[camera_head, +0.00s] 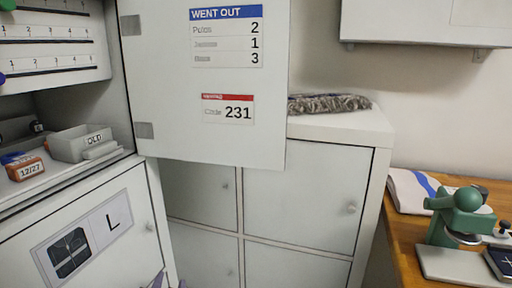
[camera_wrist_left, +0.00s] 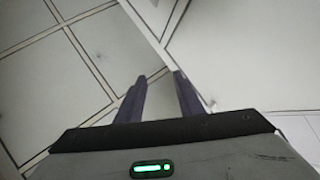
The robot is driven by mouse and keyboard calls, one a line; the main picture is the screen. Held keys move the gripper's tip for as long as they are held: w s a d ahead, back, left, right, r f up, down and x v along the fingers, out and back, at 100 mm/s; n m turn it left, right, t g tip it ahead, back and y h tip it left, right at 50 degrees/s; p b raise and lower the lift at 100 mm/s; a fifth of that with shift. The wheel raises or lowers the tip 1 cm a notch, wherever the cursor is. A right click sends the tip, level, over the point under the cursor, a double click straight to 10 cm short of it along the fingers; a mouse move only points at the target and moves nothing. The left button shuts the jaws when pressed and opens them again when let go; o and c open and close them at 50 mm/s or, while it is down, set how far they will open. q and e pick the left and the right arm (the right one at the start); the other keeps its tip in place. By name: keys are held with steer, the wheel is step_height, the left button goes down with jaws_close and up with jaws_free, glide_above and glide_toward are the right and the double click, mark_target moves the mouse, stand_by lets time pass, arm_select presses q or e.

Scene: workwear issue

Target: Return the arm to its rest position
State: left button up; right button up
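Only the tips of my left gripper (camera_head: 168,281) show at the bottom edge of the head view, low in front of the cabinets. In the left wrist view its two dark fingers (camera_wrist_left: 160,78) stand apart with nothing between them. The rest of the left arm is out of the head view. My right gripper is in neither view.
An open cabinet door (camera_head: 215,145) with a "WENT OUT" list stands left of centre. A locker door marked L (camera_head: 95,235) is below left. A grey QLD bin (camera_head: 82,143) and an orange box (camera_head: 25,168) sit on the shelf. A wooden desk (camera_head: 405,238) holds a green device (camera_head: 460,215).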

arm_select(q)
steer(key=s+d+f+g+h, duration=0.2)
steer(key=s+f+h, duration=0.1)
steer(key=s+f, duration=0.7)
steer(key=s+d+f+n+g+h, duration=0.1)
steer(key=s+d+f+g+h, duration=0.1)
steer(key=s+f, duration=0.9)
steer(key=s+h, duration=0.1)
steer(key=s, duration=0.4)
steer(key=shift+s+d, duration=0.15)
steer(key=shift+s, duration=0.2)
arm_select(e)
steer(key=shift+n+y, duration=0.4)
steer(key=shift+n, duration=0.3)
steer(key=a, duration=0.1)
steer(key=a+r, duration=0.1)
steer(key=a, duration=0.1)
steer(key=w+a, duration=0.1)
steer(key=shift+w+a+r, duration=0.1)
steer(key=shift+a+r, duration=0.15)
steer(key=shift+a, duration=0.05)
